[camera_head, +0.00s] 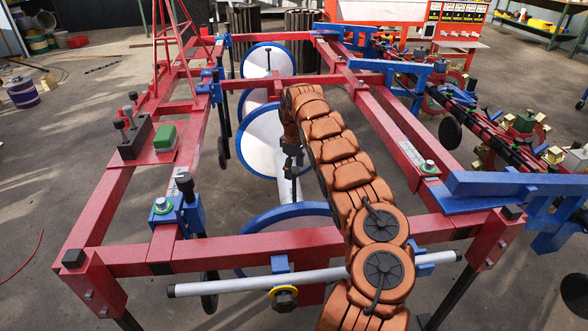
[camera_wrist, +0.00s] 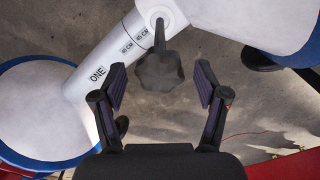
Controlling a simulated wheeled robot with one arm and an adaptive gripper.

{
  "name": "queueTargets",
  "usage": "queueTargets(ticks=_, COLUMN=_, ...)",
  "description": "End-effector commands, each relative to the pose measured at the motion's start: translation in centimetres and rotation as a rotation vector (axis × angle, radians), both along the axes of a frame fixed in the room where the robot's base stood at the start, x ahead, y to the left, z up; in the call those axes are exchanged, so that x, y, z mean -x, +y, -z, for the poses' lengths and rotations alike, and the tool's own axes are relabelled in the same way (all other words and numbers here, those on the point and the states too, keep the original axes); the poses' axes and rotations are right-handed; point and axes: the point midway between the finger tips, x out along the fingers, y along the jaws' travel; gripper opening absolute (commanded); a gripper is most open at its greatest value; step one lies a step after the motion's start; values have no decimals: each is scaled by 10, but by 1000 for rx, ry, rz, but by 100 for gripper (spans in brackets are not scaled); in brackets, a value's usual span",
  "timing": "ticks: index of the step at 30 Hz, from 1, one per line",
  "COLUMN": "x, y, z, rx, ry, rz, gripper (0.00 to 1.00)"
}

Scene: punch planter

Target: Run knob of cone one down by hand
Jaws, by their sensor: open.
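In the wrist view a dark lobed knob (camera_wrist: 160,72) on a short dark stem sits at the top of a white tube (camera_wrist: 118,55) printed "ONE" with centimetre marks. My gripper (camera_wrist: 161,84) is open, with one finger on each side of the knob. There is a visible gap between each finger and the knob. In the head view a white tube (camera_head: 286,188) shows beside my arm, below dark parts near my wrist. My arm covers much of that spot, and I cannot make out the knob there.
White discs with blue rims (camera_head: 262,140) stand along the middle of the red frame (camera_head: 230,252). A grey bar (camera_head: 225,286) crosses at the front. Blue brackets (camera_head: 500,184) and a row of valves and fittings fill the right side. Grey floor shows between the beams.

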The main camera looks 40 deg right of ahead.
Motion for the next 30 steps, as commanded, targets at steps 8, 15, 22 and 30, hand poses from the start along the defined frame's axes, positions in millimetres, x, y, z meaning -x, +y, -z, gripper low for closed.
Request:
queueTargets(ticks=8, x=0, y=0, z=0, rx=0, ry=0, rz=0, gripper=49)
queueTargets(ticks=15, x=0, y=0, z=0, rx=0, ry=0, rz=0, gripper=24)
queueTargets(ticks=22, x=0, y=0, z=0, rx=0, ry=1, rz=3, gripper=13)
queueTargets(ticks=30, x=0, y=0, z=-1, rx=1, ry=4, rz=74, gripper=13)
